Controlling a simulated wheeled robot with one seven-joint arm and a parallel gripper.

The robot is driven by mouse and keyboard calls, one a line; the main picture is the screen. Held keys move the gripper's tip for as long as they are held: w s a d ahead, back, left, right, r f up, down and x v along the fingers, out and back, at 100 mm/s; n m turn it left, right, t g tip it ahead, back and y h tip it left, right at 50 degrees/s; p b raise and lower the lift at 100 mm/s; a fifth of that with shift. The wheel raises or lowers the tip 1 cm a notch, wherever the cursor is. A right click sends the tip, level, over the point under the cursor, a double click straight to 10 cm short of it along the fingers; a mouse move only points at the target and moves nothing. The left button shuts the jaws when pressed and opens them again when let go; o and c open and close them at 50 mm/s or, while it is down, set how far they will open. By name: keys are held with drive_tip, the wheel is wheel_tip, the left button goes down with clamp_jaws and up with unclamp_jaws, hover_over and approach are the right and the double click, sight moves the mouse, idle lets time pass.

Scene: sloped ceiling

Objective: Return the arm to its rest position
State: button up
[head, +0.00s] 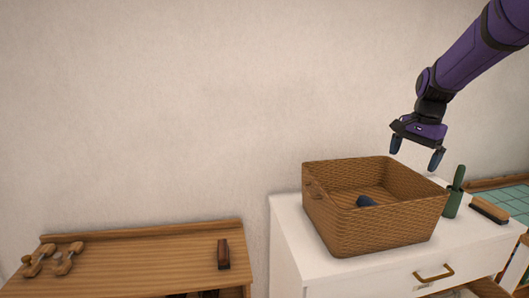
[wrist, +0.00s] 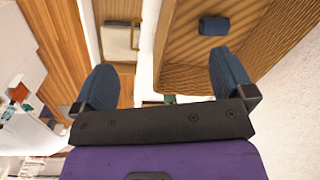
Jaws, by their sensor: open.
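My gripper (head: 416,155) is at the end of my purple arm, in the air above the back right part of the wicker basket (head: 376,222). Its two blue-tipped fingers are apart with nothing between them, and they also show in the wrist view (wrist: 172,82). The basket stands on a white dresser (head: 287,234). A small dark blue object (head: 365,201) lies inside the basket, and it also shows in the wrist view (wrist: 214,26), apart from the fingers.
A green holder (head: 453,203) with a green handle in it and a brush (head: 489,211) stand right of the basket. A wooden shelf unit (head: 150,262) at left carries wooden pieces (head: 52,260) and a dark reddish block (head: 223,254). The wall above is bare.

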drive_tip(key=s+a+r+n+t, duration=0.1)
drive_tip(key=s+a+r+n, duration=0.15)
drive_tip(key=s, duration=0.65)
drive_tip(key=s+a+r+n+t, duration=0.15)
drive_tip(key=s+r+n, duration=0.25)
drive_tip(key=s, duration=0.5)
drive_tip(key=s+a+f+n+t, duration=0.1)
drive_tip(key=s+a+n, duration=0.1)
drive_tip(key=s, duration=0.5)
drive_tip(key=s+a+f+n, duration=0.1)
drive_tip(key=s+a+n, duration=0.1)
drive_tip(key=s, duration=0.5)
drive_tip(key=shift+n+t+h, duration=0.35)
drive_tip(key=shift+n+h, duration=0.05)
drive_tip(key=shift+n, duration=0.05)
